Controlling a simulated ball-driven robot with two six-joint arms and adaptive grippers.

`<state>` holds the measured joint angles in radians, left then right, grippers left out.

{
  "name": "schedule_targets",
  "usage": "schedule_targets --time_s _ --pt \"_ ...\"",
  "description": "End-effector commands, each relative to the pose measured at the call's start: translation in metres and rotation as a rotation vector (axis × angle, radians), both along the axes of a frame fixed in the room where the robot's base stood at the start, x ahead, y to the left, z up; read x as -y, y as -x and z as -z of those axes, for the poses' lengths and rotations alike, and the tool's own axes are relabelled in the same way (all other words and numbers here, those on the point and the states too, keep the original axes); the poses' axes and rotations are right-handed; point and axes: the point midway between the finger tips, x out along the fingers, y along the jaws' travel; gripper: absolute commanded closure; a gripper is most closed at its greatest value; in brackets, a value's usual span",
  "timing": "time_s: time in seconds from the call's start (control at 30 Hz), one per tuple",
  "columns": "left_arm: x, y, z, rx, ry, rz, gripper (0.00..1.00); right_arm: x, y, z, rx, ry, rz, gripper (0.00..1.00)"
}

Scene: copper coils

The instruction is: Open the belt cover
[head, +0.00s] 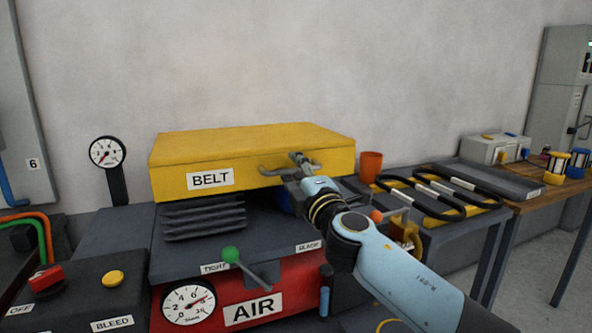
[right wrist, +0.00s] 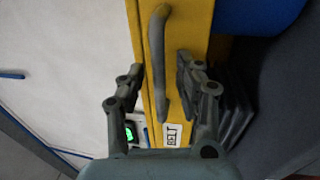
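The yellow belt cover (head: 250,143), labelled BELT, lies level over the dark ribbed block of the machine. It also shows in the right wrist view (right wrist: 198,28). A grey bar handle (head: 271,172) is on its front face, toward the right end. My right gripper (head: 302,160) is at this handle. In the right wrist view the handle (right wrist: 157,50) runs between the two fingers of my right gripper (right wrist: 158,78), with gaps on both sides. The fingers are open, and I see no grip on the bar. My left gripper is not in view.
Below the cover are a green-knobbed lever (head: 231,255) and a red AIR panel (head: 252,309) with a gauge. An orange cup (head: 371,166) stands right of the cover. Black coil loops (head: 425,203) lie further right. Wall space above the cover is clear.

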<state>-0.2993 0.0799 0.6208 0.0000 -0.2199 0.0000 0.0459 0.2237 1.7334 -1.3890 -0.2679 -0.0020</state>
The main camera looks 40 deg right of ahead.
Motion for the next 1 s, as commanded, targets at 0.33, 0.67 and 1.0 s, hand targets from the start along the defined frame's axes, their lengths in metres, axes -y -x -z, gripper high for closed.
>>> schedule_targets --time_s 0.33,0.67,1.0 --pt "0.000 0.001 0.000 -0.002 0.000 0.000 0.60 0.000 0.000 0.000 0.000 0.000 0.000 1.00" --pt "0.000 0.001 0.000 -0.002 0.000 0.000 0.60 0.000 0.000 0.001 -0.001 0.000 0.000 1.00" --pt "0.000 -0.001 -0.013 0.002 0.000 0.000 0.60 0.000 -0.002 -0.009 -0.019 -0.006 0.000 1.00"
